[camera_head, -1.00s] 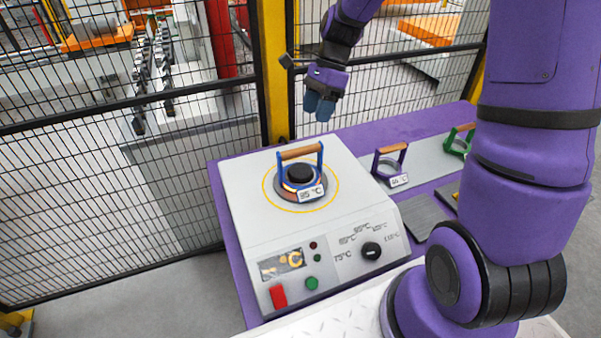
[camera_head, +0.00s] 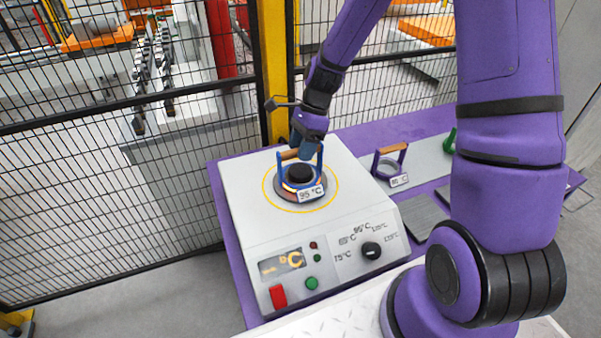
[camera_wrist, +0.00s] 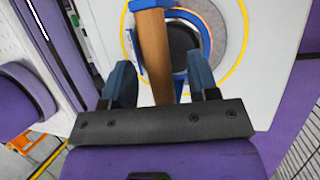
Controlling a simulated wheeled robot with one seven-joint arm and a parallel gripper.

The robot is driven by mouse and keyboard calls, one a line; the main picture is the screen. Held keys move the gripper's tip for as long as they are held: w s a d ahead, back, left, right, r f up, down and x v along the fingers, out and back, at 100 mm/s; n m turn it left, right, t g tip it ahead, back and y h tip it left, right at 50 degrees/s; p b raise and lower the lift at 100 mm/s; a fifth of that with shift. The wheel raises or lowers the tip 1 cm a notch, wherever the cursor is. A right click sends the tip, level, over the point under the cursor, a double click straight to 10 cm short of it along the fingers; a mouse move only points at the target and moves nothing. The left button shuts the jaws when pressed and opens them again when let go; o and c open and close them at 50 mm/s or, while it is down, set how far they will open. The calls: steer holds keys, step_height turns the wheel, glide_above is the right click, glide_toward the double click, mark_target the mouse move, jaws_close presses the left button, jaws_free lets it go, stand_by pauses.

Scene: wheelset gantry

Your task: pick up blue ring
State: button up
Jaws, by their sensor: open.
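The blue ring (camera_head: 283,178) has an upright blue frame with a wooden handle bar and a 95 °C tag. It sits around the black core of the heater (camera_head: 240,215), inside the yellow circle. In the wrist view the wooden handle (camera_wrist: 154,55) runs between the fingers, and part of the blue ring (camera_wrist: 205,35) shows beside it. My gripper (camera_head: 304,150) is open over the handle at its right end in the head view. In the wrist view my gripper (camera_wrist: 162,85) has one finger on each side of the handle, with gaps showing. The fingertips partly hide the ring.
A purple-framed ring (camera_head: 388,165) with a wooden handle stands on the grey strip to the right. A green one (camera_head: 449,142) is partly hidden by my arm. A mesh fence (camera_head: 190,120) and yellow post (camera_head: 272,60) stand close behind the heater.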

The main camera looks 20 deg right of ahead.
steer(key=shift+s+a+f, duration=0.1)
steer(key=shift+a+f, duration=0.15)
steer(key=shift+f, duration=0.35)
steer(key=shift+f, duration=0.25)
stand_by(0.3)
jaws_close()
